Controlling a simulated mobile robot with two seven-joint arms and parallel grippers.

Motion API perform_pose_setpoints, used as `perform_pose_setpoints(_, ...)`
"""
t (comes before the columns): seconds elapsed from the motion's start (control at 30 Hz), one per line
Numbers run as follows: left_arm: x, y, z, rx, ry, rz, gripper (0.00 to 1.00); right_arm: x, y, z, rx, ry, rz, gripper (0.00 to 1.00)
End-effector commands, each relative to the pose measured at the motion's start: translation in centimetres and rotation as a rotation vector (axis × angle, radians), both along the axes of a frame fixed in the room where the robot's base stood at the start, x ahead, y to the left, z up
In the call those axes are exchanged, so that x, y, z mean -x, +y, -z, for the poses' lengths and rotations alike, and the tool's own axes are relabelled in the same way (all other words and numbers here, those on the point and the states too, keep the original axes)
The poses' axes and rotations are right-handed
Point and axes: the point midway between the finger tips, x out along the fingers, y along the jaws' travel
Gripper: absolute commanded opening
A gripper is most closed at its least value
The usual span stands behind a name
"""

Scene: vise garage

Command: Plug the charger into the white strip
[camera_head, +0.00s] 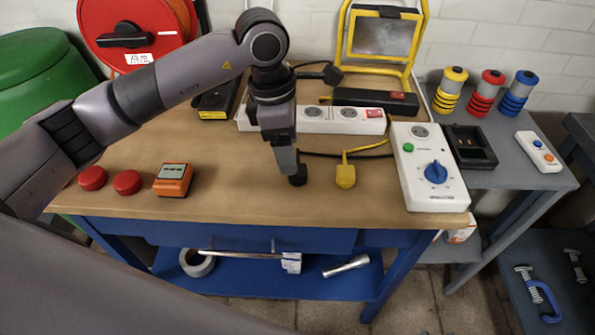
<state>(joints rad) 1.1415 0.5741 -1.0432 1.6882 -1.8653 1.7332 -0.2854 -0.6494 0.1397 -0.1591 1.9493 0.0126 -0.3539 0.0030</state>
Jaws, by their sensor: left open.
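The white strip (317,122) lies across the back middle of the wooden bench, with sockets and a red switch at its right end. My left gripper (292,172) points down in front of the strip and hides part of it. It is open. A dark piece at its tip could be a fingertip or a black plug; I cannot tell. A black cable (350,155) runs right from behind the gripper. A black charger (470,146) sits on the grey side table. A yellow plug (345,173) lies right of the gripper. My right gripper is out of view.
A black strip (375,100) lies behind the white one, before a yellow work lamp (385,38). A white box with a blue knob (435,172) stands at the bench's right end. An orange device (173,180) and red discs (127,182) lie left. The front middle is clear.

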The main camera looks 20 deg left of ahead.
Motion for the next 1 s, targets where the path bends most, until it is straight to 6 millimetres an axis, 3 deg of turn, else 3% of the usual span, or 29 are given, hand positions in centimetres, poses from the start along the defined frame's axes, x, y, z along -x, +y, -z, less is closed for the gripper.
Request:
perform_pose_setpoints(0.17, 0.0, -0.2, 0.5, 0.000, 0.002, 0.000, 0.69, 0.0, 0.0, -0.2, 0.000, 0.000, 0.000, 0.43)
perform_pose_setpoints(0.5, -0.5, -1.4, 4.8, 0.001, 0.002, 0.000, 0.69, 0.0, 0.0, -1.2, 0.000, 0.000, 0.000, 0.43)
perform_pose_setpoints(0.87, -0.5, -1.4, 5.1, 0.000, 0.000, 0.000, 0.69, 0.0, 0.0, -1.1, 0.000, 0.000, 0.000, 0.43)
perform_pose_setpoints(0.9, -0.5, -1.4, 5.1, 0.000, 0.000, 0.000, 0.63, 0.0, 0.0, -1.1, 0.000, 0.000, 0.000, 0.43)
perform_pose_setpoints(1.0, -0.5, -1.4, 5.0, 0.000, 0.000, 0.000, 0.30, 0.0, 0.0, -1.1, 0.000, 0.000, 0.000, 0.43)
